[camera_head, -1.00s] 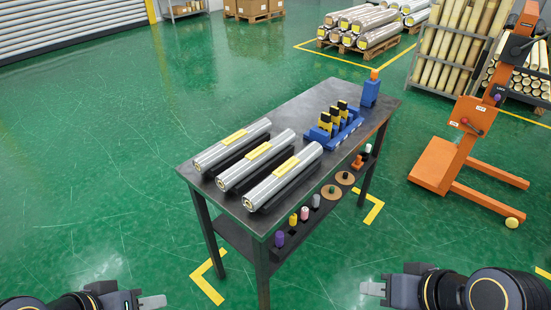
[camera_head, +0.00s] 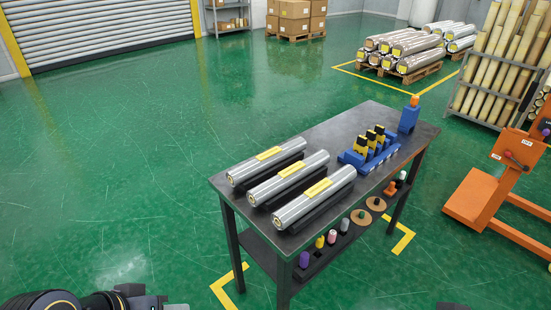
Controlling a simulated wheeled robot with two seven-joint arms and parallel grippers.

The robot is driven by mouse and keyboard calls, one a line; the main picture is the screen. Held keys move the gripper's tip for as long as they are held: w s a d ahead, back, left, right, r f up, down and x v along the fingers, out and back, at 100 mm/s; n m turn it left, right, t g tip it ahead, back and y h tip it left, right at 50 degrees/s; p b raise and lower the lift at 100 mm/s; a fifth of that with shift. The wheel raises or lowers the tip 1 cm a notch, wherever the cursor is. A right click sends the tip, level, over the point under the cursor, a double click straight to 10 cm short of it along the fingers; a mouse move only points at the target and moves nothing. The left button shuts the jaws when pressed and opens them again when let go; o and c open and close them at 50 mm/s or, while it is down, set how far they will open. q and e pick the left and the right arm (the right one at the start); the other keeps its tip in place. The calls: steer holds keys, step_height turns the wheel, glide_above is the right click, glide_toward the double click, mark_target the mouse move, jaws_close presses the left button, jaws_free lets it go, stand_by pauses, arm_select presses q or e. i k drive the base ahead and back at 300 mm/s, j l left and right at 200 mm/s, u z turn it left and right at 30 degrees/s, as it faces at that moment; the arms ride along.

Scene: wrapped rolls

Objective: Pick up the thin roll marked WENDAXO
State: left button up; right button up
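Three silver wrapped rolls lie side by side on a dark table (camera_head: 345,150): a left roll (camera_head: 246,172), a middle roll (camera_head: 272,187) and a near right roll (camera_head: 297,209). Each has a yellow label on top. The lettering is too small to read, so I cannot tell which is marked WENDAXO. My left gripper (camera_head: 176,307) shows only in part at the bottom edge, away from the table; its opening cannot be made out. Of my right arm only a small dark part shows at the bottom edge; its gripper is out of view.
A blue rack with yellow and black tools (camera_head: 368,150) and a blue block (camera_head: 408,119) stand on the table's far part. Small coloured items sit along its right side. An orange lift (camera_head: 474,197) stands at right. Green floor at left is clear.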

mark_target(286, 216)
steer(key=i+j, duration=0.25)
steer(key=i, duration=0.15)
steer(key=i+j+u, duration=0.1)
steer(key=i+j, duration=0.15)
steer(key=i, duration=0.2)
